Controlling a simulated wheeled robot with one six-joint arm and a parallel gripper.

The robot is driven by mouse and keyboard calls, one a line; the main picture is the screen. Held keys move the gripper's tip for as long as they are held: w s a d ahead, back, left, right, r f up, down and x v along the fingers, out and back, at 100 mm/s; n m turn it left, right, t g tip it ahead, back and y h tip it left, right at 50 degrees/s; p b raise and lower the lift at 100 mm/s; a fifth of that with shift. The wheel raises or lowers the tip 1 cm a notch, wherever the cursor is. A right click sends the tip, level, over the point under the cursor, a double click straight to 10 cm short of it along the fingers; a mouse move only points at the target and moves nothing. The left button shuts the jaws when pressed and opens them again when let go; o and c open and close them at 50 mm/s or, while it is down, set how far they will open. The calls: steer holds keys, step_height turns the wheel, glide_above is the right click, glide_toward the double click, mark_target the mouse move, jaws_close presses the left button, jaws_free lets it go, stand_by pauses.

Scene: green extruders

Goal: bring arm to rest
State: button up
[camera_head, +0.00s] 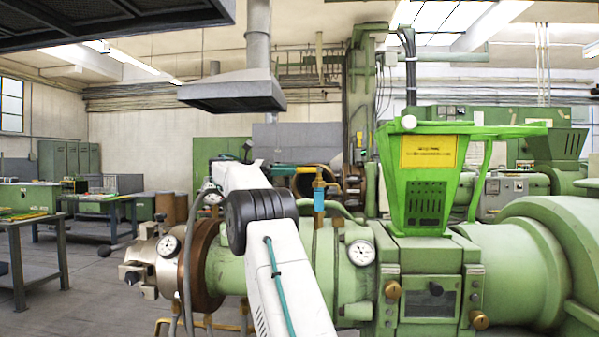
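My white arm (291,268) rises from the bottom middle of the head view. It bends at a black joint (262,214), and a white link (243,177) shows above and behind that joint. A teal cable runs along the lower link. I cannot make out my gripper or its fingers. The arm covers part of the green extruder (345,284) behind it; I cannot tell how much space lies between them.
A bright green hopper (426,203) with a yellow sign stands right of the arm. A grey hood (232,92) hangs above. Dial gauges (362,253) sit on the extruder. Work tables (42,262) stand at left, with open floor (95,305) before the extruder's end.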

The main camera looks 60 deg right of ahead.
steer(key=shift+w+a, duration=0.35)
steer(key=shift+w, duration=0.15)
steer(key=s+a+f+t+y, duration=0.1)
steer(key=s+a+f+t, duration=0.2)
steer(key=a, duration=0.4)
steer(key=s+a+f+n+t, duration=0.15)
steer(key=a+t, duration=0.25)
steer(key=a, duration=0.4)
steer(key=s+a+f+m+t+y, duration=0.1)
steer(key=s+a+f+t, duration=0.2)
steer(key=a, duration=0.4)
steer(key=s+a+f+m+t+y, duration=0.2)
steer(key=s+a+f+t+y, duration=0.1)
steer(key=s+a+f, duration=0.7)
steer(key=s+a+f+m+t+y, duration=0.3)
steer(key=s+a+f+y, duration=0.2)
steer(key=s+a+f, duration=0.6)
steer(key=a, duration=0.5)
steer(key=shift+s+a+f, duration=0.2)
steer(key=shift+a+f, duration=0.05)
steer(key=shift+f, duration=0.15)
